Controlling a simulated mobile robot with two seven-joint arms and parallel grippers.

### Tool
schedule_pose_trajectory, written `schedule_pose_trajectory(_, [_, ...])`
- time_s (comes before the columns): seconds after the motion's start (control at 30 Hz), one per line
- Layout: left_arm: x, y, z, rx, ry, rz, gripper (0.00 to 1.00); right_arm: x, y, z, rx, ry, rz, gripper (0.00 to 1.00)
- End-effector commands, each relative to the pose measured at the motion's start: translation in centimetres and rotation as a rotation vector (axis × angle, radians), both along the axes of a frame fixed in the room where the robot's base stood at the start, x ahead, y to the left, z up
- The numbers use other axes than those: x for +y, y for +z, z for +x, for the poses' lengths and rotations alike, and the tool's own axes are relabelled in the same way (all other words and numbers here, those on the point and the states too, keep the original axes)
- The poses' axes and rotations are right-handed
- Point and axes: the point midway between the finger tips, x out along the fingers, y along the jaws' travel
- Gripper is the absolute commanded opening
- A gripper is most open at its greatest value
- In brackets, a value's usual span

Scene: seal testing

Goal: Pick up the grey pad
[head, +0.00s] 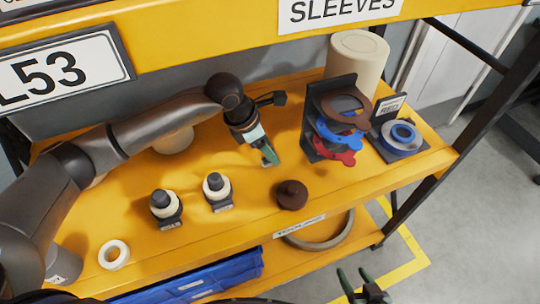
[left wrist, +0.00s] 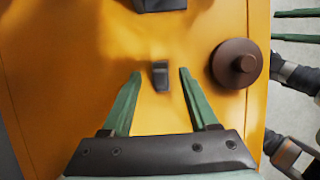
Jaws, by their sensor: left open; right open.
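The grey pad (left wrist: 160,77) is a small dark grey block lying on the yellow shelf. In the left wrist view it sits between the tips of my left gripper's two green fingers, with a gap on each side. My left gripper (head: 268,156) is open and points down over the middle of the shelf. In the head view its fingers largely hide the pad. My right gripper (head: 361,284) is open and empty, low in front of the shelf.
A brown knobbed disc (head: 291,195) is on the shelf, near the left gripper. Two dark stands with pale rings (head: 217,187) are to its left. A dark rack (head: 315,120) holds coloured gaskets at the right. A blue ring (head: 403,135) and a beige cylinder (head: 357,66) stand beyond.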

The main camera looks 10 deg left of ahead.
Motion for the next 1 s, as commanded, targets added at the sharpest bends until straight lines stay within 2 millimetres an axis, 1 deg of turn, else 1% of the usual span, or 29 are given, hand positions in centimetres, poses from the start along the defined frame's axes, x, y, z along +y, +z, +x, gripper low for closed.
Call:
schedule_pose_trajectory(0.03, [-0.32, -0.57, 0.09, 0.002, -0.001, -0.002, 0.6, -0.03, -0.04, -0.01, 0.001, -0.001, -0.001, 0.58])
schedule_pose_trajectory(0.1, [-0.43, -0.99, 0.18, 0.001, -0.002, -0.001, 0.6, -0.05, -0.05, -0.01, 0.001, -0.001, -0.001, 0.58])
schedule_pose_trajectory(0.37, [-0.45, -1.12, 0.26, 0.0, -0.002, -0.001, 0.59, -0.11, -0.07, -0.02, 0.002, -0.001, -0.002, 0.58])
schedule_pose_trajectory(0.87, [-0.44, -1.06, 0.26, 0.0, -0.001, -0.001, 0.03, -0.12, -0.01, 0.0, 0.002, -0.003, -0.002, 0.58])
schedule_pose_trajectory(0.9, [-0.44, -1.06, 0.26, 0.0, -0.001, -0.001, 0.0, -0.12, 0.0, 0.01, 0.001, -0.003, -0.002, 0.58])
schedule_pose_trajectory(1.0, [-0.45, -1.06, 0.27, 0.0, -0.001, -0.001, 0.0, -0.12, 0.06, 0.03, 0.0, -0.003, -0.001, 0.58])
